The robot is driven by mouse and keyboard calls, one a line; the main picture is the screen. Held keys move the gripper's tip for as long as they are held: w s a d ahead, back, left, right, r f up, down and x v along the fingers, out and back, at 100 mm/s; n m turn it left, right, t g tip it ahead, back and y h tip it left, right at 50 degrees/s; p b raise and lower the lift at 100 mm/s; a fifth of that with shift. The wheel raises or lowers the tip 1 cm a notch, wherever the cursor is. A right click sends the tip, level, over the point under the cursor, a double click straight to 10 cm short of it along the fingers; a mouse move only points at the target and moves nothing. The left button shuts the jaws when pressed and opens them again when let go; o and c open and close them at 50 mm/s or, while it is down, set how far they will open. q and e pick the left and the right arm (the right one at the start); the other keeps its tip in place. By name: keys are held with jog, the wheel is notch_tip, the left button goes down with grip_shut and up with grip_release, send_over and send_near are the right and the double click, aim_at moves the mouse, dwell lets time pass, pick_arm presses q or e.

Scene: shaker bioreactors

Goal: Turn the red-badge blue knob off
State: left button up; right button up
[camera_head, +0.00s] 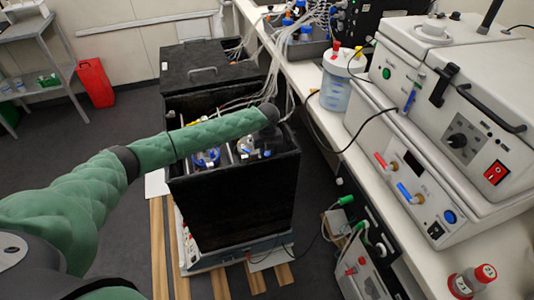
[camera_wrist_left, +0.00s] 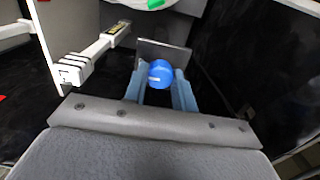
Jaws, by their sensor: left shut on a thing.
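A round blue knob (camera_wrist_left: 160,74) shows in the left wrist view, in front of a grey plate (camera_wrist_left: 166,52). My left gripper (camera_wrist_left: 160,90) has its two light-blue fingers on either side of the knob and is shut on it. No red badge can be made out beside the knob. In the head view, my green left arm reaches from the left over the open black box (camera_head: 235,205), and its fingers cannot be made out clearly there. My right gripper is in neither view.
A white bar-shaped fitting (camera_wrist_left: 95,52) lies left of the knob in the wrist view. Inside the black box are a blue-ringed vessel (camera_head: 207,157) and tubing. A white bench (camera_head: 310,85) with instruments (camera_head: 425,185) runs along the right.

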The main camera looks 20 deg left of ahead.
aim_at(267, 154)
pick_arm(q)
jog(key=shift+r, duration=0.1)
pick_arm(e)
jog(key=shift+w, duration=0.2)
pick_arm(q)
jog(key=o, duration=1)
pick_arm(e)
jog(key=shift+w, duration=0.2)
pick_arm(q)
jog(key=shift+r, duration=0.1)
jog(key=shift+r+b, duration=0.35)
jog(key=shift+r, duration=0.05)
jog(key=shift+r+b, duration=0.95)
jog(key=shift+r, duration=2.45)
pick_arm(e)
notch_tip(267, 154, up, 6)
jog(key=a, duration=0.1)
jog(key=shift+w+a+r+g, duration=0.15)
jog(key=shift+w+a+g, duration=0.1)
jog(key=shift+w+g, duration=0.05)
